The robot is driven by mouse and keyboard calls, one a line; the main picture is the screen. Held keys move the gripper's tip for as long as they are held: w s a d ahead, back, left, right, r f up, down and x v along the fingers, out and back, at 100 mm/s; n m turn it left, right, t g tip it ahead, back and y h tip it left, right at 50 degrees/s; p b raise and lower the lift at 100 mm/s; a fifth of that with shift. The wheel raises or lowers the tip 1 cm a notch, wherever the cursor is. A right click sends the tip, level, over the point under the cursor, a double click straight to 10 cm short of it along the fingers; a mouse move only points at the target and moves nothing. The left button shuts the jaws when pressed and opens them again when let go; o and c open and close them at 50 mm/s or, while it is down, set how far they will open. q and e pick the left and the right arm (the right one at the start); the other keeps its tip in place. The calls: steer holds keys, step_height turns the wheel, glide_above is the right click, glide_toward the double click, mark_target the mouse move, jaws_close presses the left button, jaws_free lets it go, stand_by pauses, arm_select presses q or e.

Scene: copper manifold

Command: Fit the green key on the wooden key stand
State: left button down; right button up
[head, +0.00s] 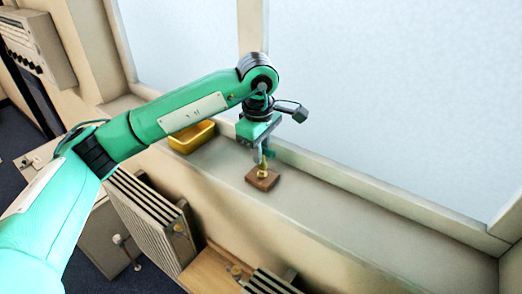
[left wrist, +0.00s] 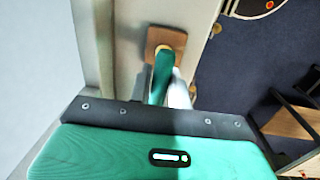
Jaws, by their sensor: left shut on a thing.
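The wooden key stand (head: 260,181) is a small brown block on the window ledge, with a brass post (head: 263,168) standing up from it. My left gripper (head: 262,157) points down directly above the stand and is shut on the green key (head: 270,155). In the left wrist view the green key (left wrist: 162,76) hangs from the jaws over the stand (left wrist: 152,45). The key's lower end lies at the brass post, but I cannot tell whether it is around the post or only above it. The gripper hides part of the key. My right gripper is not in view.
A yellow tray (head: 192,137) sits on the ledge (head: 345,215) to the left of the stand. The ledge right of the stand is clear. The window runs behind it. Ribbed radiators (head: 150,220) stand below the ledge's front edge.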

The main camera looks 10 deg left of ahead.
arm_select(q)
steer(key=shift+f+b, duration=0.85)
steer(key=shift+f, duration=0.1)
stand_by(0.9)
steer(key=c, duration=1.2)
jaws_free()
steer(key=shift+r, duration=0.1)
steer(key=r+b, duration=0.1)
steer(key=r, duration=0.3)
steer(key=r+b, duration=0.1)
steer(key=r, duration=0.2)
steer(key=r+b, duration=0.1)
steer(key=r, duration=0.3)
steer(key=shift+s+a+r, duration=0.15)
steer(key=shift+s+r, duration=0.2)
steer(key=shift+s, duration=0.05)
steer(key=shift+r, duration=0.95)
